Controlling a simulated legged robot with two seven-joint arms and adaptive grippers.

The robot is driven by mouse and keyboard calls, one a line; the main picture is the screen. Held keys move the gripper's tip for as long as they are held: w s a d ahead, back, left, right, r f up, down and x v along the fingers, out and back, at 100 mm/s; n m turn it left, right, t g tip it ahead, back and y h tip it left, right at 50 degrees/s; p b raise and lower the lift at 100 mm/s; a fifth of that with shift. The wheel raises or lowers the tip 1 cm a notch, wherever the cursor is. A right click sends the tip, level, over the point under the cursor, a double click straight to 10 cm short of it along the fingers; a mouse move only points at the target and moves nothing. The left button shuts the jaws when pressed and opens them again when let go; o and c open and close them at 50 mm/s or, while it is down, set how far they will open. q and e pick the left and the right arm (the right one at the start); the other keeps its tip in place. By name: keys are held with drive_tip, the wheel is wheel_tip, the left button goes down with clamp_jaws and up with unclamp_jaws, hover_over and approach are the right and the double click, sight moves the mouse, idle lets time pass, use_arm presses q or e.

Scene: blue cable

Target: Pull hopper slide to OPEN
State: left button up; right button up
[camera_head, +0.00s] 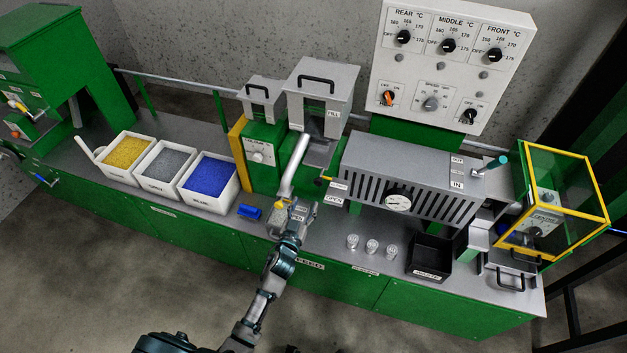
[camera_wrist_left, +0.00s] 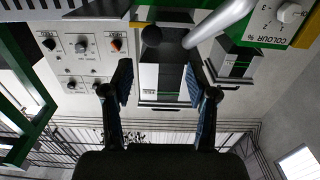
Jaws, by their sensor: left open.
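The grey hopper (camera_head: 320,95) with a black top handle and a FILL label stands behind the machine barrel. A small black and yellow slide handle (camera_head: 324,181) sticks out below it, beside an OPEN label (camera_head: 334,200). In the left wrist view a dark round knob (camera_wrist_left: 151,36) shows ahead of the fingers, left of a pale tube. My left gripper (camera_head: 291,208) is open, below and left of the slide handle and apart from it. In the left wrist view its fingers (camera_wrist_left: 158,84) are spread with nothing between them. My right gripper is not in view.
A pale slanted tube (camera_head: 295,165) stands just behind my left gripper. The slotted barrel housing (camera_head: 408,178) is to the right. Bins of yellow, grey and blue pellets (camera_head: 208,200) are on the left. Small cups (camera_head: 371,247) and a black tray (camera_head: 430,257) stand at front right.

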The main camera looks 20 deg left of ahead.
sight(319, 183)
use_arm(q)
drive_tip(key=w, duration=0.3)
drive_tip(key=w+d, duration=0.1)
drive_tip(key=w, duration=0.2)
drive_tip(key=w+d, duration=0.1)
drive_tip(key=w, duration=0.3)
drive_tip(key=shift+w+d+r, duration=0.1)
drive_tip(key=shift+d, duration=0.15)
drive_tip(key=shift+w+a, duration=0.35)
drive_tip(key=shift+a, duration=0.55)
drive_tip(key=shift+c, duration=0.2)
drive_tip(key=shift+d, duration=0.1)
drive_tip(key=c, duration=0.4)
drive_tip(key=shift+d, duration=0.45)
clamp_jaws()
drive_tip(key=shift+s+d, duration=0.1)
drive_tip(key=shift+d, duration=0.05)
drive_tip(key=s, duration=0.2)
drive_tip(key=s+p, duration=0.1)
drive_tip(key=s+a+p, duration=0.1)
drive_tip(key=s, duration=0.1)
drive_tip(key=shift+s, duration=0.3)
drive_tip(key=shift+s+d, duration=0.1)
drive_tip(key=shift+s, duration=0.15)
drive_tip(key=shift+d, duration=0.15)
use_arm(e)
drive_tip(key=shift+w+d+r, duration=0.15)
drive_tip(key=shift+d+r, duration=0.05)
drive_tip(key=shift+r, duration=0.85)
